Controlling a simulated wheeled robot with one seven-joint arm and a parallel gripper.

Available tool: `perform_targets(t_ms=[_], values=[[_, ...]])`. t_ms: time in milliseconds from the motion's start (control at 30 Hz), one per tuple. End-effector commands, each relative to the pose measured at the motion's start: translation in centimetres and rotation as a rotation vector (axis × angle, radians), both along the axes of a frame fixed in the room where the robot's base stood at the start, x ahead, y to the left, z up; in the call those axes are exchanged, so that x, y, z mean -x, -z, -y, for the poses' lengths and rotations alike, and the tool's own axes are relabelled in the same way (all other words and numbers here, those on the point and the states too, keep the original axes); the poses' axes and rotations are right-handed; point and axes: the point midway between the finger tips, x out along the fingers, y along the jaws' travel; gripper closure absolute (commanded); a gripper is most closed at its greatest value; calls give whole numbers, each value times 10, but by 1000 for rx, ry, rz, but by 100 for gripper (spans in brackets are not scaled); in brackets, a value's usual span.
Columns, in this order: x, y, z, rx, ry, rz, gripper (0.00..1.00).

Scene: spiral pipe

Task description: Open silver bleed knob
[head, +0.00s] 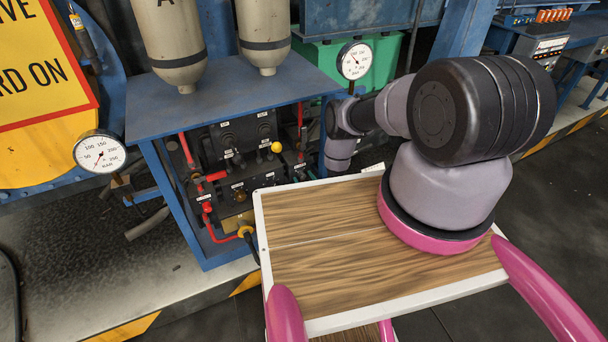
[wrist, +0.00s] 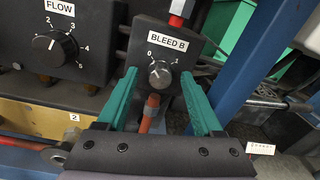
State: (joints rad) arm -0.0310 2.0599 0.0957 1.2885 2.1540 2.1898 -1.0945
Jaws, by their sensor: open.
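The silver bleed knob (wrist: 160,74) sits on a dark panel under a "BLEED B" label (wrist: 167,37) in the wrist view. The scale beside it shows 0 at the left and 1 at the right. My gripper (wrist: 159,90) is open, with a green finger on each side of the knob in the picture. I see no contact between the fingers and the knob, and the depth between them is hard to judge. In the head view the knob cannot be made out, and my gripper is mostly hidden behind my arm.
A black "FLOW" knob (wrist: 55,47) is on the panel to the left. A red fitting (wrist: 179,12) rises above the label and an orange pipe (wrist: 149,113) stands below the knob. A blue post (wrist: 253,62) is at the right. Pressure gauges (head: 355,60) stand around the blue-framed unit.

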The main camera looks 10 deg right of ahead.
Motion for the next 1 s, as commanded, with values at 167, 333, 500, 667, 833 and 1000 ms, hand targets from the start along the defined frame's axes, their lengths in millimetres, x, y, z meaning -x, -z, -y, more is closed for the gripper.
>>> perform_targets(t_ms=[167,333,500,667,833,1000], values=[[1,0,-1,0,0,0,32],[1,0,-1,0,0,0,43],[0,0,-1,0,0,0,100],[0,0,-1,-4,1,-1,100],[0,0,0,-35,2,-9,100],[0,0,0,-117,3,-28,100]])
